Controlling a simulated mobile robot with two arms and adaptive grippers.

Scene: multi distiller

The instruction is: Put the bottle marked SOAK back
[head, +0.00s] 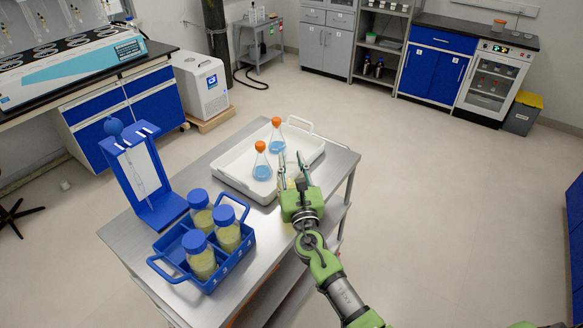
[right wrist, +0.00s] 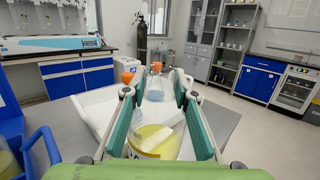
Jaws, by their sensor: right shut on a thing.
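My right gripper (head: 292,165) is shut on a clear container with yellow contents and a pale label; this held bottle (right wrist: 150,141) shows between the fingers in the right wrist view. Its lettering is not legible. In the head view the gripper is beside the white tray's right front corner, and the bottle is mostly hidden. A blue carrier (head: 206,276) stands at the front left of the steel cart. It holds three blue-capped bottles with yellowish contents: a back one (head: 199,207), a right one (head: 228,232) and a front one (head: 201,258). Its left compartment looks empty. My left gripper is out of view.
The white tray (head: 237,180) on the cart (head: 130,238) holds two orange-capped flasks of blue liquid, a near one (head: 262,165) and a far one (head: 277,138). A blue stand (head: 165,208) rises behind the carrier. Open floor lies right of the cart.

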